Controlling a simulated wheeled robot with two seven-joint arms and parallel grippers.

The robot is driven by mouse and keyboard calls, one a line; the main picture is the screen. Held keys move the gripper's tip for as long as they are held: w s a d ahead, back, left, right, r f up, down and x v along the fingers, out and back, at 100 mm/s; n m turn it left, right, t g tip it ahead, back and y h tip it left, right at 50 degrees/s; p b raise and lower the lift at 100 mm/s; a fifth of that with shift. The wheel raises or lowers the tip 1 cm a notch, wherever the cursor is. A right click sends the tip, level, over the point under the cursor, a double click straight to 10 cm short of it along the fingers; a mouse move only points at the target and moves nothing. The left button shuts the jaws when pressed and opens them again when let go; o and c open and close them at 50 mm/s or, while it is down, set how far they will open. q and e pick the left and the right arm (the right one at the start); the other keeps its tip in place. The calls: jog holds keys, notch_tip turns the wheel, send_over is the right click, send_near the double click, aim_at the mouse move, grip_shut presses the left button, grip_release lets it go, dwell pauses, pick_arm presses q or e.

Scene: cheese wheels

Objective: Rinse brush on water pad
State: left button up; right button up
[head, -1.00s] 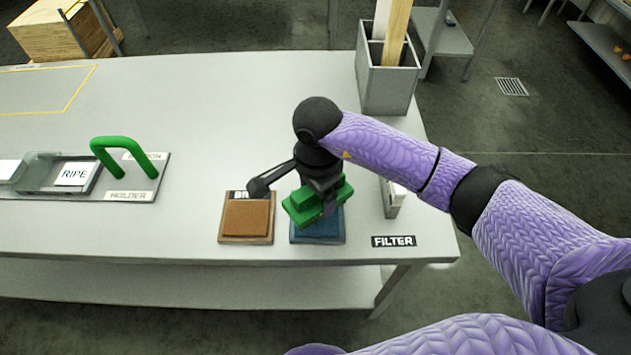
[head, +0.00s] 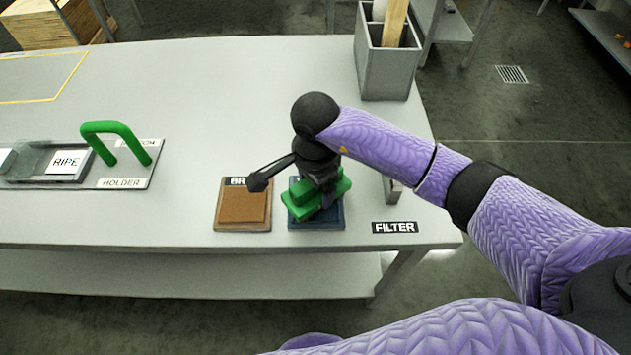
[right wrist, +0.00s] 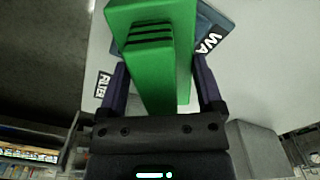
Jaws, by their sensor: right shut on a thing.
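My right gripper (head: 322,192) is shut on a green brush (head: 303,205) and holds it over the blue water pad (head: 336,217) near the table's front edge. The pad's label, partly hidden, reads "WA" in the right wrist view (right wrist: 209,42). In that view the green brush (right wrist: 150,45) sits between the two fingers. Whether the brush touches the pad cannot be told, since its underside is hidden. My left gripper is not in view.
A brown pad (head: 243,207) lies just left of the blue pad. A holder plate (head: 130,172) with a green handle (head: 116,132) is farther left. A "FILTER" label (head: 394,227) and a grey bin (head: 388,72) are to the right. The middle of the table (head: 220,100) is clear.

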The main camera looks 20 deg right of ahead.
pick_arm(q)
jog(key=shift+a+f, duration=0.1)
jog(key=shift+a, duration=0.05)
pick_arm(e)
jog(key=shift+f, duration=0.15)
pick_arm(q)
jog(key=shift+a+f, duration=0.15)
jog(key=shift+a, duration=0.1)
pick_arm(e)
jog(key=shift+f, duration=0.15)
pick_arm(q)
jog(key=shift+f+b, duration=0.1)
jog(key=shift+b, duration=0.25)
pick_arm(e)
jog(key=shift+f, duration=0.15)
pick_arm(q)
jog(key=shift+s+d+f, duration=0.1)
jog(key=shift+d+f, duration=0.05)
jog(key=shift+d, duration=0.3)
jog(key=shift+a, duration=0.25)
pick_arm(e)
notch_tip(320, 180, up, 7)
jog(key=p, duration=0.5)
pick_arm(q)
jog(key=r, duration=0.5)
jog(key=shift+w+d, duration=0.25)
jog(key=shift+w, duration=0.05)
